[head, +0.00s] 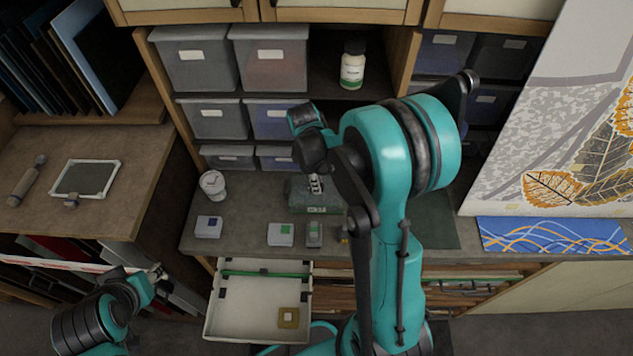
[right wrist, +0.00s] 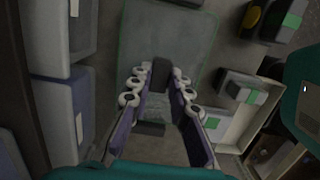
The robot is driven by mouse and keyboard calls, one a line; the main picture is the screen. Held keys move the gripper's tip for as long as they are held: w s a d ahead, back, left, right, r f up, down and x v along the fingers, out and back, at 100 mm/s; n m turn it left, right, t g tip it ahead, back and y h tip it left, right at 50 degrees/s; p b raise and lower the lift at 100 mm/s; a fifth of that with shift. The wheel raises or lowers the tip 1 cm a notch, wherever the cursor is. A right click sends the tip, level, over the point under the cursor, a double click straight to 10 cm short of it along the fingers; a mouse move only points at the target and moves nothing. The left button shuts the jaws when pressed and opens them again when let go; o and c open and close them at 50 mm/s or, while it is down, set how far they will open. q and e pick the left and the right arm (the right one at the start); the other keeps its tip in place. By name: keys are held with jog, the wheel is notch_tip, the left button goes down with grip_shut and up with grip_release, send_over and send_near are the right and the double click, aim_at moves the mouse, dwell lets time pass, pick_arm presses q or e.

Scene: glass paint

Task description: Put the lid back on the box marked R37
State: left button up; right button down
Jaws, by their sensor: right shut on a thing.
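In the head view my right gripper (head: 313,184) is over a dark green-grey box-like thing (head: 322,208) at the back middle of the counter. In the right wrist view its fingers (right wrist: 158,105) are closed on a dark, narrow part (right wrist: 160,75) of something. I cannot tell whether that is a lid or a box. Small boxes with blue (head: 208,227) and green (head: 280,233) labels stand in front, with a taller green-labelled one (head: 314,234). The R37 mark cannot be read. My left gripper (head: 156,271) is low at the left, away from these.
An open white drawer (head: 213,322) juts out below the counter and holds a tan square piece (head: 288,318). A white tub (head: 213,184) stands at the counter's left. Grey bins (head: 270,65) fill the shelves behind. A dark green mat (head: 435,222) lies to the right.

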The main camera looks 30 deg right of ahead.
jog(key=shift+f, duration=0.1)
dwell(0.5)
jog(key=c, duration=0.9)
grip_release()
jog(key=shift+o, duration=0.2)
jog(key=shift+r, duration=0.2)
jog(key=shift+r+p, duration=2.15)
jog(key=shift+r, duration=1.2)
grip_shut()
